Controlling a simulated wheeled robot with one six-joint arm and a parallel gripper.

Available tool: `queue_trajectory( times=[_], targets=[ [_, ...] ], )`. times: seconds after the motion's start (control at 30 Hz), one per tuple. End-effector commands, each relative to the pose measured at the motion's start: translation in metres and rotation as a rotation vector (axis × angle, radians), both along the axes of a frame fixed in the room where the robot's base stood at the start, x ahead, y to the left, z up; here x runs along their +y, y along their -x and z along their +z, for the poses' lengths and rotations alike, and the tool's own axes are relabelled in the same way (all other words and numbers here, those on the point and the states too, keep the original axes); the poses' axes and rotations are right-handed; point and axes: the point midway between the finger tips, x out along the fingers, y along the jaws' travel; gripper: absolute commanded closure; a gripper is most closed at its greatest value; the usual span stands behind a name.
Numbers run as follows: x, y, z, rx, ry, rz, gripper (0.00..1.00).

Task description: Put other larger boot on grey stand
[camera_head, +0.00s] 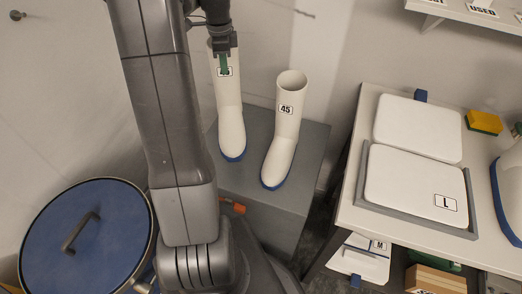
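Two tall white boots with blue soles stand upright side by side over the grey stand (236,182). The right boot (288,122) carries a label reading 45 and rests on the stand with nothing touching it. The left boot (230,118) has a label partly covered by my gripper (224,62). My gripper points down at the top of this left boot, with a green-tipped finger in front of its shaft. The left boot's sole appears to be at the stand's top.
A blue round lid (88,235) with a handle is at lower left. At right, a table (350,215) bears white pads, one labelled L in a grey tray (415,220), a yellow sponge (485,122) and another boot (510,190) at the edge.

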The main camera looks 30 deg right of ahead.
Motion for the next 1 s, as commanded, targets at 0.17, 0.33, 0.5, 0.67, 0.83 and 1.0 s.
queue_trajectory(
  times=[0.17, 0.33, 0.5, 0.67, 0.83, 1.0],
  targets=[
    [-0.01, 0.004, 0.002, 0.0, 0.0, -0.079, 1.0],
    [-0.011, 0.006, -0.023, 0.003, -0.001, -0.091, 1.0],
    [-0.011, 0.005, -0.049, 0.002, -0.001, -0.089, 1.0],
    [-0.011, 0.004, -0.059, -0.001, 0.0, -0.088, 1.0],
    [-0.01, 0.005, -0.077, 0.003, -0.001, -0.087, 1.0],
    [-0.011, 0.005, -0.095, -0.001, 0.0, -0.087, 1.0]
  ],
)
